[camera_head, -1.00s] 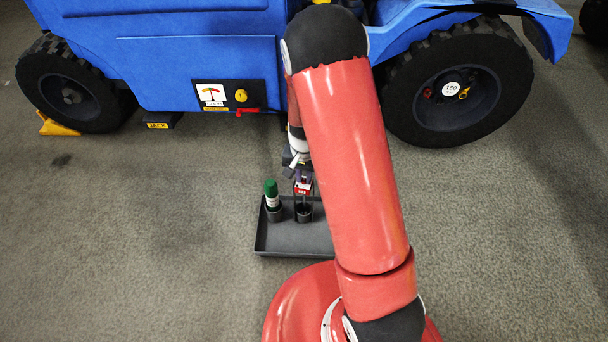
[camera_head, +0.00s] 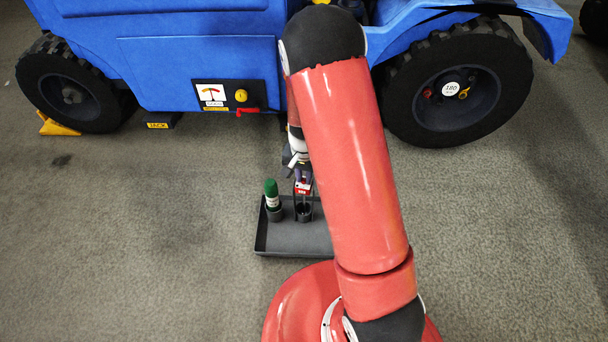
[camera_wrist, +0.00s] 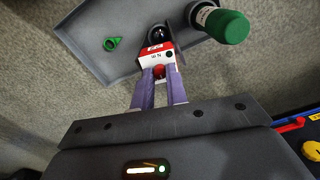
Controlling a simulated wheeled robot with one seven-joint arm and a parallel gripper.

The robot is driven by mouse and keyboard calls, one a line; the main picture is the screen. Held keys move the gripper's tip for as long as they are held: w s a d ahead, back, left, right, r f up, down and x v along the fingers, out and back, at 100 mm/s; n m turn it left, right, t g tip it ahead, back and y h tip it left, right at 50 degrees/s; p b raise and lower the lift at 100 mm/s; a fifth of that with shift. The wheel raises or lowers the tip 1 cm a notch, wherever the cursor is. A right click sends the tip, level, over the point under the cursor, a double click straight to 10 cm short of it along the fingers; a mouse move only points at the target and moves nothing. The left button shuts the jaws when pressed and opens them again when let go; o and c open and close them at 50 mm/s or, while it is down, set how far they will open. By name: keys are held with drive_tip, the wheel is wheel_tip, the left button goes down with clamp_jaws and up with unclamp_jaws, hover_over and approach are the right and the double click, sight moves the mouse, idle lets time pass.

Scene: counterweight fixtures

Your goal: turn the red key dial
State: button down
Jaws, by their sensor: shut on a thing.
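My gripper (camera_wrist: 160,98) has its two purple fingers shut on the red top of a red-and-white labelled piece (camera_wrist: 156,56). In the head view this piece (camera_head: 303,188) is upright at a dark cup in the grey tray (camera_head: 285,251); I cannot tell whether it is raised from the cup. No part is clearly marked as the red key dial. A red lever (camera_head: 250,111) is on the blue vehicle's panel, below a yellow knob (camera_head: 241,95).
A green-capped bottle (camera_head: 271,195) stands in the tray, left of the held piece. A small green item (camera_wrist: 112,43) lies in the tray. The blue vehicle (camera_head: 195,65) with large black wheels (camera_head: 405,96) stands behind. Bare floor lies left and right of the tray.

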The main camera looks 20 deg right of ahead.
sight(304, 180)
drive_tip(key=shift+m+p, duration=0.3)
drive_tip(key=shift+m, duration=1)
idle(1.3)
idle(0.8)
drive_tip(key=c, duration=1.4)
unclamp_jaws()
wheel_tip(304, 180, up, 8)
drive_tip(key=shift+f+p, duration=0.1)
drive_tip(key=shift+p, duration=0.6)
